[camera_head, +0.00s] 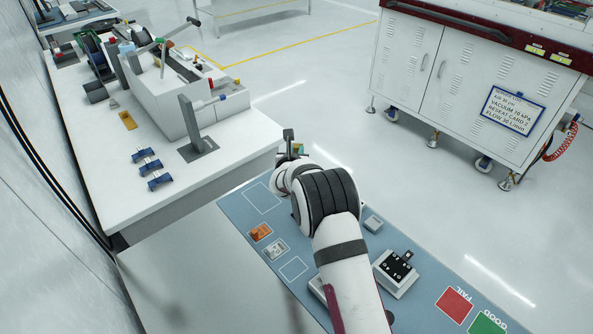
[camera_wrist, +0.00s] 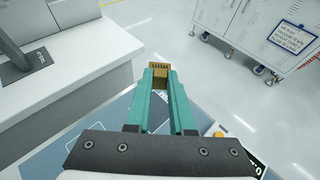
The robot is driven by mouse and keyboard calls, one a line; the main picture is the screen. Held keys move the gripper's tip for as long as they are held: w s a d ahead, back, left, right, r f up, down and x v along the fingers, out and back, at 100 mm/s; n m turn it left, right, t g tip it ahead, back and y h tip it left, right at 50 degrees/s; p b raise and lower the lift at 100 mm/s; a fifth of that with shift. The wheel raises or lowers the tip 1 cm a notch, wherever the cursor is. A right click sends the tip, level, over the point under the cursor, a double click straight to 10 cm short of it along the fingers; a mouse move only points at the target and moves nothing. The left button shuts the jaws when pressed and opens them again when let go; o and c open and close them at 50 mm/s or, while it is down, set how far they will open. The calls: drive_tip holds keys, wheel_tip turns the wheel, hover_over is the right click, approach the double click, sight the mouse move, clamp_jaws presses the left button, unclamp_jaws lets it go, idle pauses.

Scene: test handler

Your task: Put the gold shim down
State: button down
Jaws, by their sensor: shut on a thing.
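The gold shim (camera_wrist: 160,69) is a small flat gold piece with a row of dark notches along its far edge. It sits between the tips of my gripper's two teal fingers (camera_wrist: 161,84) in the wrist view. My gripper is shut on it. In the head view my gripper (camera_head: 299,150) is at the far end of my arm, near the far corner of the blue mat (camera_head: 233,206). The arm hides most of it there. The shim looks raised, but its height above the mat is hard to tell.
The mat has white outlined squares, an orange part (camera_head: 260,232), a silver part (camera_head: 276,249), a black-topped block (camera_head: 396,271), a red FAIL patch (camera_head: 454,304) and a green GOOD patch (camera_head: 486,324). A white bench (camera_head: 215,170) with a stand (camera_head: 197,145) is left.

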drive_tip(key=f, duration=1.1)
drive_tip(key=shift+a+f, duration=0.25)
drive_tip(key=c, duration=0.8)
unclamp_jaws()
drive_tip(key=shift+f, duration=0.1)
drive_tip(key=shift+s+r, duration=0.1)
drive_tip(key=shift+r, duration=0.15)
drive_tip(key=v, duration=0.7)
drive_tip(key=shift+s, duration=0.1)
drive_tip(key=shift+a, duration=0.1)
